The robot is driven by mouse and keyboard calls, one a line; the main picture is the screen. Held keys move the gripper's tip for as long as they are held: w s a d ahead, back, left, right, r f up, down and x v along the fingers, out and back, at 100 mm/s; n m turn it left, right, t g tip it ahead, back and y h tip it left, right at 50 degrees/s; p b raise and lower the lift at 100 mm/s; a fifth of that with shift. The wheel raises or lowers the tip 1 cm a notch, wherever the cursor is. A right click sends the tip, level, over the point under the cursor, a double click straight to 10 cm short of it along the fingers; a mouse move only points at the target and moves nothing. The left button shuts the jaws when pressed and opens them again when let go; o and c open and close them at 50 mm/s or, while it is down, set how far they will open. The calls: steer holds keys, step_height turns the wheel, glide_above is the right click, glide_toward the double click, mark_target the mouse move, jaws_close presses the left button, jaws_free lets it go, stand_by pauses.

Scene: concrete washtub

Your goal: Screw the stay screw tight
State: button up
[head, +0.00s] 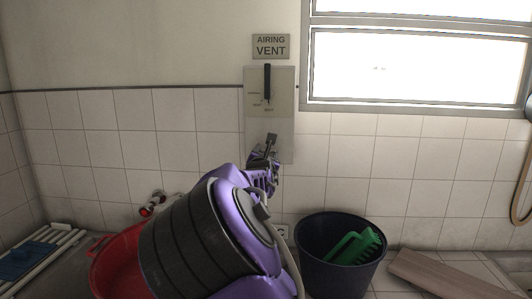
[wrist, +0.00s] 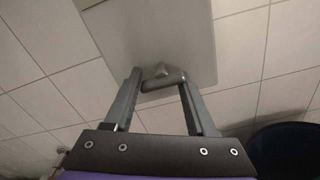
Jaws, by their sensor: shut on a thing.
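The stay screw (wrist: 163,78) shows in the wrist view as a grey knob with a raised ridge, at the lower part of a pale plate (wrist: 150,35). My gripper (wrist: 160,84) is shut on it, one finger at each side of the knob. In the head view my gripper (head: 268,148) is at the lower part of the vent plate (head: 284,125), and I cannot make out the screw apart from the fingers. Whether the screw is tight cannot be told. Above, a black lever (head: 267,82) stands upright on the vent panel, under the "AIRING VENT" sign (head: 271,46).
A red tub (head: 118,262) stands at lower left, partly behind my arm. A dark blue bucket (head: 312,262) holding a green item (head: 352,248) stands right of my arm. A wooden board (head: 440,275) lies at lower right. A window (head: 415,65) is at upper right.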

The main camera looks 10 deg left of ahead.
steer(key=shift+d+r, duration=0.1)
steer(key=shift+r, duration=0.15)
steer(key=s+p, duration=0.1)
steer(key=s, duration=0.6)
steer(key=shift+d, duration=0.15)
